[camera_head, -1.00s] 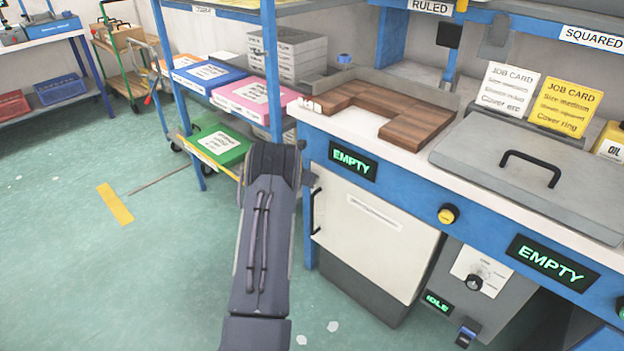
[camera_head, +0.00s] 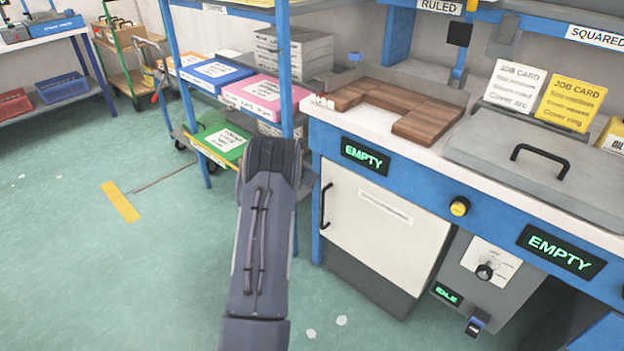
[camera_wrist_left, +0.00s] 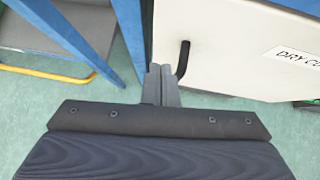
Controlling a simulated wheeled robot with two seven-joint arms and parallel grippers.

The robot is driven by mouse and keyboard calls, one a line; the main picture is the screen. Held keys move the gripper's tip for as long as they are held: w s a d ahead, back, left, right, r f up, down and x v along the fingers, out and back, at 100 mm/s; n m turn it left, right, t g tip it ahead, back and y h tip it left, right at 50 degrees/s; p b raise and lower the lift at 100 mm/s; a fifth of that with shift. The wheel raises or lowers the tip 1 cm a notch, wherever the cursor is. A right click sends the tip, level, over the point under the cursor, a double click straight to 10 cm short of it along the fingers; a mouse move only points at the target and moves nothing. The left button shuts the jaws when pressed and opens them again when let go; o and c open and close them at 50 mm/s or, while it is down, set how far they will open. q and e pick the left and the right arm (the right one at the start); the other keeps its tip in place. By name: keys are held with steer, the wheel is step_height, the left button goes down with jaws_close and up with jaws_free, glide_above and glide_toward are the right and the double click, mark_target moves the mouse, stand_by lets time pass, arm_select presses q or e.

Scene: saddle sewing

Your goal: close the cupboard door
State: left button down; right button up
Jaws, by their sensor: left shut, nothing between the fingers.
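The cupboard door (camera_head: 385,235) is a white panel under the bench, with a black bar handle (camera_head: 326,206) on its left side. It looks shut or nearly so; I cannot tell whether it is fully flush. In the left wrist view the door (camera_wrist_left: 225,70) carries a label starting "DRY CU", and its handle (camera_wrist_left: 183,59) is just right of my fingertips. My left gripper (camera_wrist_left: 162,72) is shut and empty beside the door's left edge; contact is unclear. In the head view its fingers are hidden behind my left arm. My right gripper is not in view.
A blue-framed shelf rack (camera_head: 172,75) with coloured boxes stands close to the left of the cupboard. The bench top (camera_head: 370,122) holds brown wooden pieces. A grey control box (camera_head: 487,275) is right of the cupboard. The green floor (camera_head: 70,270) at left is open.

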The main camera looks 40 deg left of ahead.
arm_select(q)
steer(key=p+v, duration=0.1)
steer(key=v, duration=0.7)
steer(key=shift+a, duration=0.25)
steer(key=shift+s, duration=0.15)
step_height(320, 180, up, 11)
steer(key=d+n+t+y, duration=0.2)
steer(key=n+y, duration=0.1)
steer(key=n, duration=0.6)
steer(key=s+d+r+n+y, duration=0.1)
steer(key=s+d+r+n, duration=0.5)
steer(key=n, duration=0.5)
steer(key=s+d+f+n+g+h, duration=0.25)
steer(key=s+d+n+h, duration=0.4)
steer(key=s+d, duration=0.75)
steer(key=s+d+f+n+g+h, duration=0.25)
steer(key=s+d+n, duration=0.75)
steer(key=d, duration=0.7)
step_height(320, 180, up, 18)
steer(key=p, duration=1.7)
